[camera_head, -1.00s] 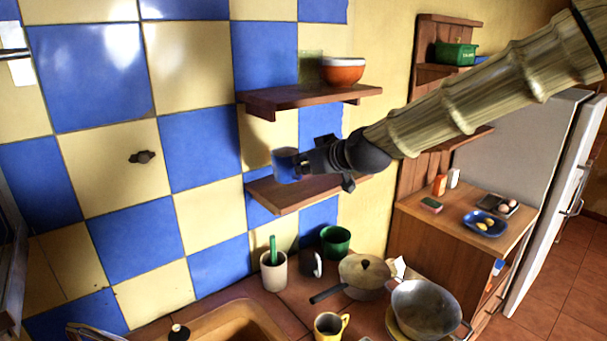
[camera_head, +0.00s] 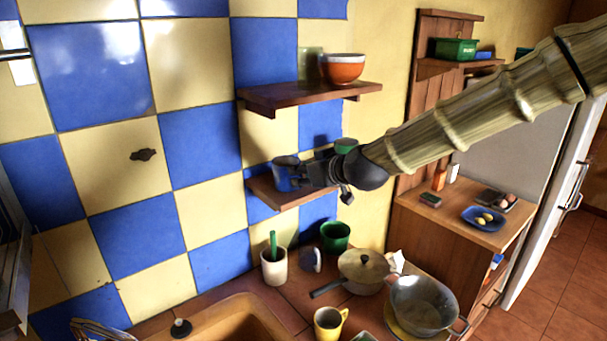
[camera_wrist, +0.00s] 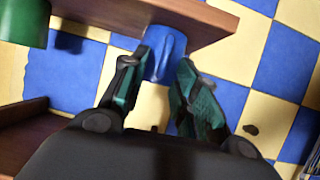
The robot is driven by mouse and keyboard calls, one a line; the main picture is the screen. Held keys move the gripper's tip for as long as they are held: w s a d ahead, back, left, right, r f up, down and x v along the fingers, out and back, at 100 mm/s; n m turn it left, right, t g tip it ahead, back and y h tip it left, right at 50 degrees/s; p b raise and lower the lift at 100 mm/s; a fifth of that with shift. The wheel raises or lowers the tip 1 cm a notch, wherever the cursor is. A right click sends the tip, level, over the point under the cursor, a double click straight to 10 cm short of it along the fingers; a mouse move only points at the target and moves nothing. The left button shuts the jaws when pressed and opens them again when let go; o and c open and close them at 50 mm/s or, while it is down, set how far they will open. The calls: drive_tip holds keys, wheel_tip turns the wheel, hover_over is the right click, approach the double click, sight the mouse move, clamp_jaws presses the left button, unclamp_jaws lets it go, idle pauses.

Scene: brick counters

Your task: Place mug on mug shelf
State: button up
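A blue mug (camera_head: 284,174) is at the left part of the lower wooden shelf (camera_head: 290,197). My gripper (camera_head: 303,174) reaches it from the right. In the wrist view the blue mug (camera_wrist: 166,52) is between the two fingertips of my gripper (camera_wrist: 164,66), which appear to touch its sides. The mug overlaps the shelf board (camera_wrist: 212,24) in that view. I cannot tell whether its base rests on the board. A green mug (camera_head: 346,145) shows on the right of the lower shelf, partly hidden by my arm; it also shows in the wrist view (camera_wrist: 22,24).
The counter below has a white cup (camera_head: 274,267), a green pot (camera_head: 336,236), a lidded pan (camera_head: 362,272), a yellow mug (camera_head: 329,323) and a metal pan (camera_head: 420,300). A sink lies at the front.

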drive_tip(key=shift+r, duration=0.1)
drive_tip(key=b+v, duration=0.3)
drive_tip(key=v, duration=0.9)
idle(0.4)
